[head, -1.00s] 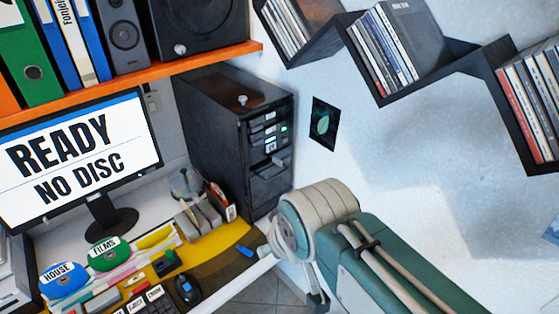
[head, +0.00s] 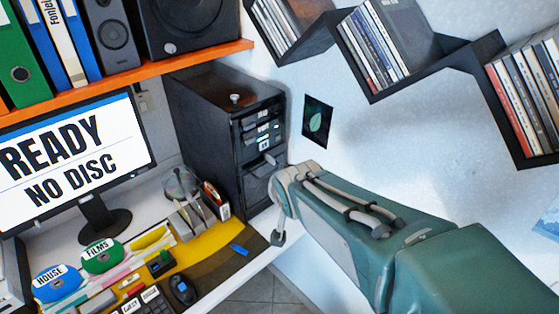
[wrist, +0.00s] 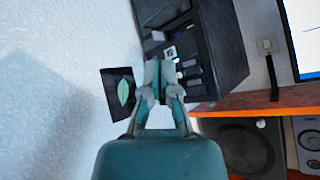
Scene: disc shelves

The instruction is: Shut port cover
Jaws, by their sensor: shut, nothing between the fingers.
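The black computer tower (head: 205,135) stands at the back of the desk, its front facing right. A small grey flap (head: 264,163) juts out from the lower part of that front, looking like the port cover standing open. In the wrist view the tower (wrist: 220,40) appears upside down at the top. My gripper (wrist: 158,68) is shut and empty, its fingertips in front of the tower's front edge in the picture. I cannot tell whether they touch it; they hide part of the front. In the head view my arm mostly hides the gripper.
The monitor (head: 70,160) reads "READY NO DISC". An orange shelf (head: 190,60) with speakers runs above the tower. A leaf picture (head: 317,119) hangs on the wall, and black disc shelves (head: 445,55) are above right. The desk holds discs, a keyboard and a mouse (head: 182,290).

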